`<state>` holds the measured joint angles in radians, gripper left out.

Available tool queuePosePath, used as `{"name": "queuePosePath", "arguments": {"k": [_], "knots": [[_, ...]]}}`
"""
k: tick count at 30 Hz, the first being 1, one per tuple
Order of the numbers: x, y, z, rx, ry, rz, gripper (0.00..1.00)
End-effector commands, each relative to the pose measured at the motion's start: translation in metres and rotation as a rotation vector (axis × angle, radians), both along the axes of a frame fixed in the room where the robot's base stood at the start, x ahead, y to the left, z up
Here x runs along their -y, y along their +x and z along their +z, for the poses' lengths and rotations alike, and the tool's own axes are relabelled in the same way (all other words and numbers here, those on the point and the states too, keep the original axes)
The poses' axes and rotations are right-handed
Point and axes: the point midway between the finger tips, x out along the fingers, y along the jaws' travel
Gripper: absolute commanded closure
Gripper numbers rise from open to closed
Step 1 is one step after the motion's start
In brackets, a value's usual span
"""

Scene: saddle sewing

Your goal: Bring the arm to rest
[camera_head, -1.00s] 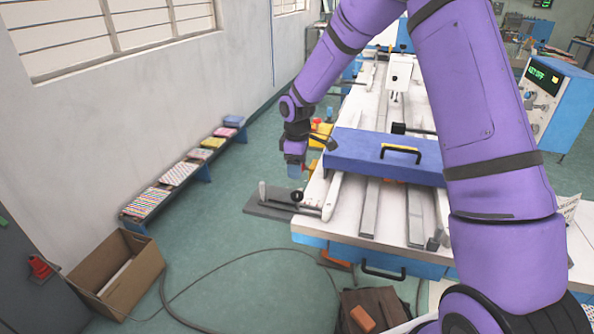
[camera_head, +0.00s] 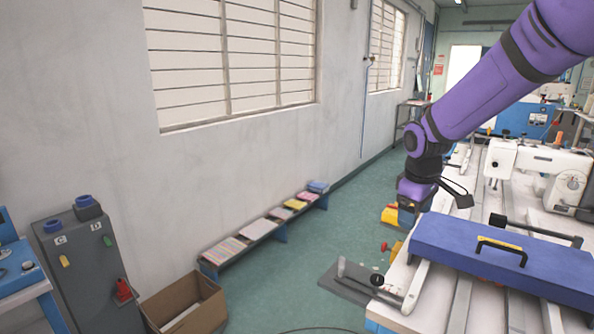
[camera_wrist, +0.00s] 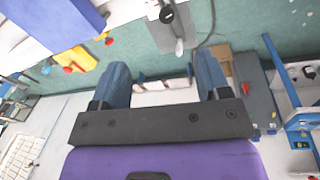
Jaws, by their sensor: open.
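My purple arm reaches down from the upper right in the head view. My gripper (camera_head: 408,216) hangs over the left edge of the white work table (camera_head: 408,282), pointing down. In the wrist view my gripper's two blue fingers (camera_wrist: 165,84) stand wide apart with nothing between them. Its fingertips are small and partly hidden in the head view. A blue panel with a black handle (camera_head: 500,258) lies on the table to the right of the gripper.
A low bench with several fabric stacks (camera_head: 258,229) runs along the wall. A cardboard box (camera_head: 186,304) and a grey cabinet (camera_head: 85,265) stand at lower left. A white sewing machine (camera_head: 540,160) is on the table.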

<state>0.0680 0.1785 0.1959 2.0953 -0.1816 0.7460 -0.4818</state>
Motion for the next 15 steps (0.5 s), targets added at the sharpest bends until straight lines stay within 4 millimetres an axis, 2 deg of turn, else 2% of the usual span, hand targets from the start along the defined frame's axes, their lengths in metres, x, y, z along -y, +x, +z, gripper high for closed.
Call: {"name": "queuePosePath", "arguments": {"k": [1, 6, 15], "knots": [[0.002, -0.012, 0.015, 0.022, 0.001, -0.031, 0.3], [0.01, -0.055, 0.054, 0.079, 0.014, -0.143, 0.3], [0.023, -0.136, 0.103, 0.178, 0.07, -0.342, 0.3]]}}
